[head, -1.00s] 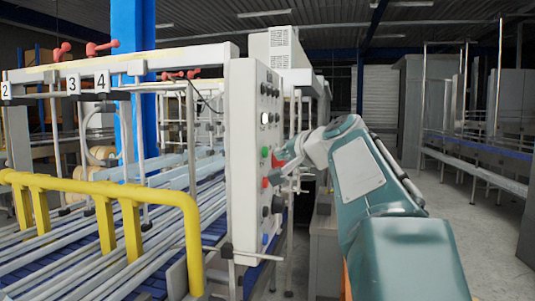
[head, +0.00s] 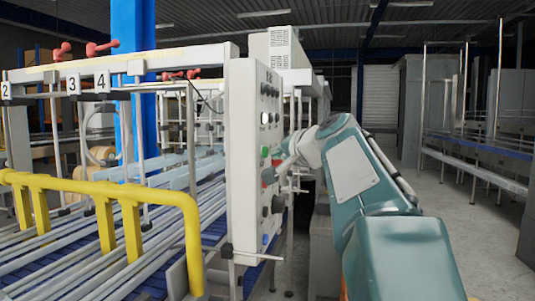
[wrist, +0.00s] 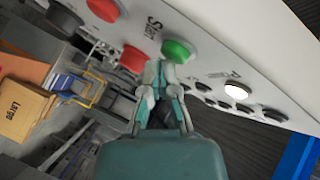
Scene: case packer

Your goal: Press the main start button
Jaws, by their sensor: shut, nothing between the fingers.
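The green button (wrist: 177,49) sits beside the "Start" label on the white control panel (wrist: 255,50) in the wrist view. In the head view the green button (head: 265,152) is on the narrow panel face, just left of my gripper. My gripper (wrist: 161,66) is shut and empty, its tips at the lower left edge of the green button in the wrist view. I cannot tell whether they touch it.
In the wrist view a red button (wrist: 133,59) is close beside the fingertips. Another red button (wrist: 102,9), a black knob (wrist: 64,18) and a lit white button (wrist: 237,91) share the panel. A yellow rail (head: 110,190) and conveyor stand left; open floor lies right.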

